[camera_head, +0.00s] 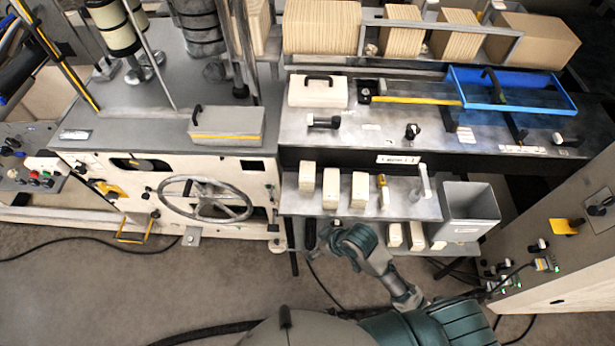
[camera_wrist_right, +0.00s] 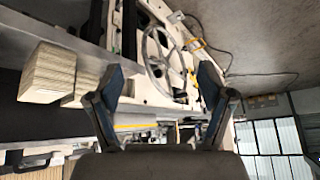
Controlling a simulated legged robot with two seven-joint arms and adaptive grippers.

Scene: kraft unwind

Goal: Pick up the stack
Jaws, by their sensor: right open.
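Several small cream stacks stand on the grey shelf (camera_head: 403,206) at the front of the machine: a left one (camera_head: 307,177), a middle one (camera_head: 331,188) and a right one (camera_head: 359,189). I cannot tell which one the task means. My right gripper (camera_head: 314,238) is just below the shelf's front left edge, apart from the stacks. In the right wrist view my right gripper (camera_wrist_right: 162,76) is open, with nothing between its fingers. A layered cream stack (camera_wrist_right: 47,74) is left of the fingers there. My left gripper is not in view.
A handwheel (camera_head: 205,200) is on the machine front at the left. A grey bin (camera_head: 469,213) stands at the shelf's right end. Larger layered stacks (camera_head: 321,27) and a blue tray (camera_head: 535,97) are further back. Cables lie on the otherwise open floor (camera_head: 150,285).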

